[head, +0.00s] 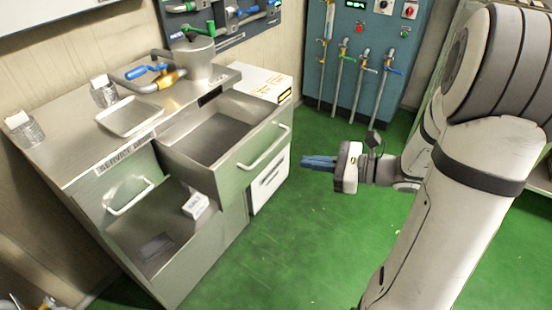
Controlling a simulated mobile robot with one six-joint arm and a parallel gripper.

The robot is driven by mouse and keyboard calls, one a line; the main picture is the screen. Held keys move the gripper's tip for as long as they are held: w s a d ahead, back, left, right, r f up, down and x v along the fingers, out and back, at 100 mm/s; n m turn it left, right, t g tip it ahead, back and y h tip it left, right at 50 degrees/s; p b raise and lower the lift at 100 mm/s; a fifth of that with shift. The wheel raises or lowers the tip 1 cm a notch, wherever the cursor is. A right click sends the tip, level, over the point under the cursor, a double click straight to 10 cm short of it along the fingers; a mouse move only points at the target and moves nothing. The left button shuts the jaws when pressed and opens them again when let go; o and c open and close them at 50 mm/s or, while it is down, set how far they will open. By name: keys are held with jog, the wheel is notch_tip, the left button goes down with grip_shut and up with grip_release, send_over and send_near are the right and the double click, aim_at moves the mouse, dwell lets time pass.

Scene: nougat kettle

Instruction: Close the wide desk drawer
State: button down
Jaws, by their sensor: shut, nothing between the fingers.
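The wide drawer (250,160) at the desk's upper right is pulled out. Its inside looks empty, and a bar handle (265,148) runs across its front. My gripper (305,162) is to the right of the drawer front, apart from the handle, over the green floor. Its blue fingers are shut with nothing between them, and they point left toward the drawer.
A lower compartment (150,225) below the drawer is open and holds a small white box (195,205). A tray (130,117), cups and a kettle (196,52) stand on the desk. A blue panel with pipes (340,60) is behind. Green floor (300,240) is clear in front.

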jog(key=w+d+f+m+t+b, duration=0.3)
jog(key=w+d+f+m+t, duration=0.1)
jog(key=f, duration=0.2)
jog(key=b, duration=0.3)
send_near(271, 143)
jog(key=shift+m+h, duration=0.3)
jog(key=x, duration=0.6)
jog(key=shift+a+r, duration=0.1)
jog(key=shift+a, duration=0.2)
jog(key=shift+w+a, duration=0.1)
jog(key=shift+w, duration=0.05)
